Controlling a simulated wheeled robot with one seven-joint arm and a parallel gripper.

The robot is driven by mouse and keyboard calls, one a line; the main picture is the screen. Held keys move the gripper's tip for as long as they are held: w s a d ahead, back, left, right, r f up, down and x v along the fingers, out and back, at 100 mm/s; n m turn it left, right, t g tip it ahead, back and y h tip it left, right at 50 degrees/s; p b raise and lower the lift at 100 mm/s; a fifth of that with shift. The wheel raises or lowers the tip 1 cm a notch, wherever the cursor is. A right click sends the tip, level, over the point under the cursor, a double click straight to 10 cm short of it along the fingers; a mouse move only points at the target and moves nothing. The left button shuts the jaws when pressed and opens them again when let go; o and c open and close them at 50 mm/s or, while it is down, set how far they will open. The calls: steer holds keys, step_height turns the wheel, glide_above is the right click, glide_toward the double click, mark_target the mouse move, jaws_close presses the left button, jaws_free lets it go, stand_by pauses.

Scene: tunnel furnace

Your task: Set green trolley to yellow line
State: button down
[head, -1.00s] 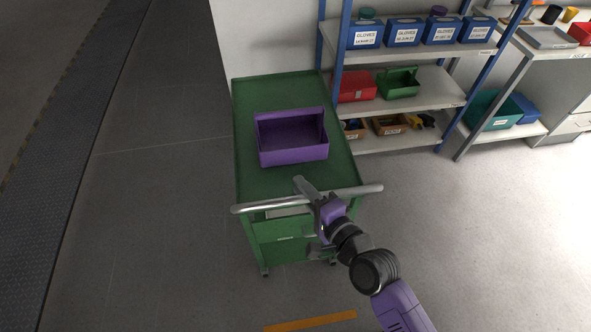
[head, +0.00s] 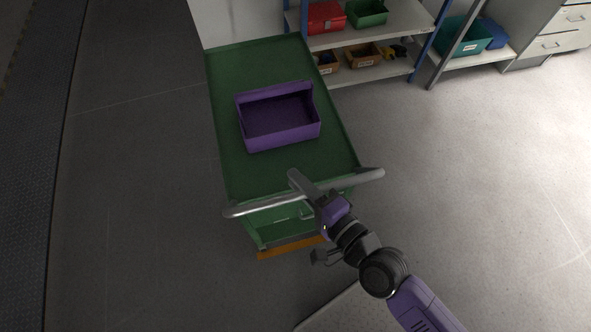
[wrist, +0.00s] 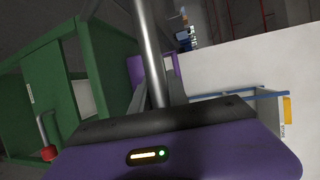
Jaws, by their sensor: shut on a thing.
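The green trolley (head: 285,178) stands on the floor in the middle of the head view, with a purple open bin (head: 282,133) on its top. Its silver handle bar (head: 258,208) runs across the near end. My gripper (head: 304,188) is shut on this bar, right of its middle. In the wrist view the bar (wrist: 151,50) runs up from between my jaws, with the trolley's green side (wrist: 95,65) at left. The yellow-orange line (head: 290,248) lies on the floor at the trolley's near end. The trolley hides part of it.
A shelf rack (head: 365,52) with red, green and orange bins stands behind the trolley to the right. A teal bin (head: 462,36) sits further right. The floor right of the trolley is clear. A dark textured strip (head: 25,170) runs along the left.

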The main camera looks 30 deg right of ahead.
steer(key=shift+s+a+f, duration=0.1)
steer(key=shift+s+a, duration=0.1)
steer(key=shift+s, duration=0.5)
steer(key=c, duration=1.3)
jaws_free()
steer(key=s+r+b, duration=0.1)
steer(key=s+b, duration=0.1)
steer(key=s, duration=0.5)
steer(key=shift+s+d+r, duration=0.25)
steer(key=shift+s+d, duration=0.05)
steer(key=shift+s, duration=0.05)
